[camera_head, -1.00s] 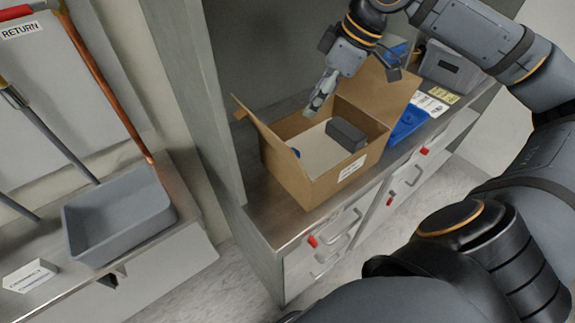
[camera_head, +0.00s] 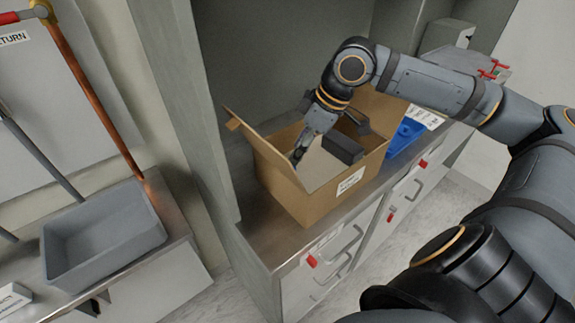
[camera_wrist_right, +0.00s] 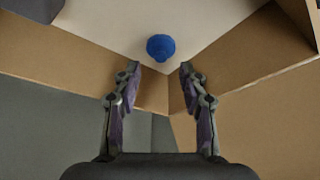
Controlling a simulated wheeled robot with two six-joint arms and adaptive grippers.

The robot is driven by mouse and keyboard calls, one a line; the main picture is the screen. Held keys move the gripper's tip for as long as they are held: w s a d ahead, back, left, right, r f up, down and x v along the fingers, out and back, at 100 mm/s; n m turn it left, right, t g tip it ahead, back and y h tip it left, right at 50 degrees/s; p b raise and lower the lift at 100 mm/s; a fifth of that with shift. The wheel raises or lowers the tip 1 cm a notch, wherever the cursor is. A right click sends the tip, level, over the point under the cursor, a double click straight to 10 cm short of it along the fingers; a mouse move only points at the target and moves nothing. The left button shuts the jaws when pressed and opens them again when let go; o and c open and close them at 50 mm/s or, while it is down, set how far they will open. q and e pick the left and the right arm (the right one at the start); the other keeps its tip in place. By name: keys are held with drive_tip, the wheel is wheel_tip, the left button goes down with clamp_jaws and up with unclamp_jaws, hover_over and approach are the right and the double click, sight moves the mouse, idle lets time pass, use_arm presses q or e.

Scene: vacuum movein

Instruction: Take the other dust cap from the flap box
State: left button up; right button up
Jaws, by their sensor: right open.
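The flap box (camera_head: 283,187) is an open brown cardboard box on the metal counter, with its flaps raised. The blue dust cap (camera_wrist_right: 160,47) lies on the pale box floor near a corner in the right wrist view. In the head view the cap is hidden. My right gripper (camera_head: 297,156) reaches down into the box at its left side. In the right wrist view its two fingers (camera_wrist_right: 156,78) are apart with nothing between them, and the cap lies just beyond the tips. My left gripper is not in view.
A dark grey block (camera_head: 343,148) sits inside the box on the right. A blue object (camera_head: 405,136) lies on the counter right of the box. A grey bin (camera_head: 103,236) stands on the left bench. A cabinet side panel (camera_head: 185,105) rises left of the box.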

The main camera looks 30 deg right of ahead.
drive_tip(key=f+p, duration=0.1)
drive_tip(key=p, duration=0.2)
drive_tip(key=shift+w+a+f, duration=0.1)
drive_tip(key=shift+w+a, duration=0.3)
drive_tip(key=shift+w+a+f+p, duration=0.15)
drive_tip(key=shift+a+f+p, duration=0.05)
drive_tip(key=shift+f+p, duration=0.2)
drive_tip(key=shift+x, duration=1.3)
drive_tip(key=shift+d, duration=0.1)
drive_tip(key=c, duration=0.9)
